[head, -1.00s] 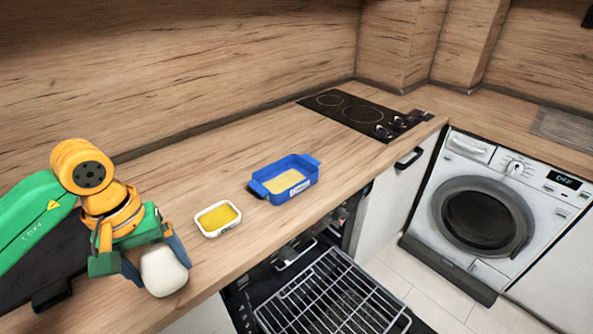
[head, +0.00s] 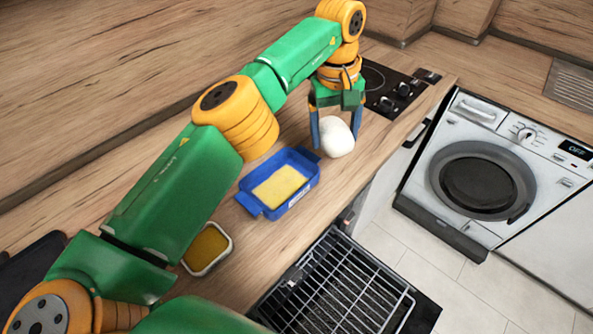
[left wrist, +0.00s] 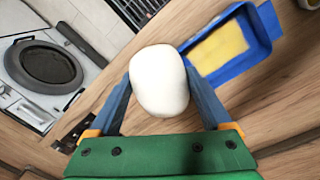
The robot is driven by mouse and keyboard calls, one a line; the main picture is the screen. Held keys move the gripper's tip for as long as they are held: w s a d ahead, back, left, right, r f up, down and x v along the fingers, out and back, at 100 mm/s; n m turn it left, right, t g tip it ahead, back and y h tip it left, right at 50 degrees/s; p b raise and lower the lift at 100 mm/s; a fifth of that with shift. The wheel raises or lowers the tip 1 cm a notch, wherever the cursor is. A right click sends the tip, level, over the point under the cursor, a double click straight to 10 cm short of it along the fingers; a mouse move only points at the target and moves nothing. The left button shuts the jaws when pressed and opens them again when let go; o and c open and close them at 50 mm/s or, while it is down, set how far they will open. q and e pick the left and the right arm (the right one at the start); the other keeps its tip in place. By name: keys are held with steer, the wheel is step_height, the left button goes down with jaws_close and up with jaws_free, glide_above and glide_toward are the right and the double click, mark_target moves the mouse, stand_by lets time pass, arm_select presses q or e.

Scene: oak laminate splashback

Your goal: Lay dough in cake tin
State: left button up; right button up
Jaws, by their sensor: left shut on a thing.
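A white ball of dough (head: 336,137) is held between the blue-grey fingers of my left gripper (head: 336,130), which is shut on it. The dough also fills the space between the fingers in the left wrist view (left wrist: 159,81). The blue cake tin (head: 308,162) stands on the counter, left of and below the dough in the head view, with a yellow layer on its floor. The tin also shows right of the dough in the left wrist view (left wrist: 263,30). The dough is outside the tin, beyond its far right end. My right gripper is not in view.
A small white dish with yellow contents (head: 208,250) stands on the counter, partly hidden by my left arm. A black hob (head: 395,93) lies behind the gripper. The open oven with a wire rack (head: 335,290) is below the counter edge. A washing machine (head: 475,180) stands at right.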

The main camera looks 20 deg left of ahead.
arm_select(q)
step_height(320, 180, down, 2)
steer(key=s+a+b, duration=0.2)
steer(key=s+b, duration=0.1)
glide_above(272, 195)
step_height(272, 195, down, 8)
steer(key=shift+s+a+r, duration=0.15)
steer(key=shift+r, duration=0.1)
step_height(272, 195, down, 3)
steer(key=shift+r+p, duration=0.2)
steer(key=shift+p, duration=0.75)
steer(key=shift+f, duration=0.25)
steer(key=shift+f+b, duration=0.25)
steer(key=shift+b, duration=0.1)
steer(key=o, duration=1.4)
steer(key=shift+r, duration=0.1)
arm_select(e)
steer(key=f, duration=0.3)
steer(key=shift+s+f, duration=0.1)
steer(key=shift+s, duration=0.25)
arm_select(q)
steer(key=shift+r, duration=0.1)
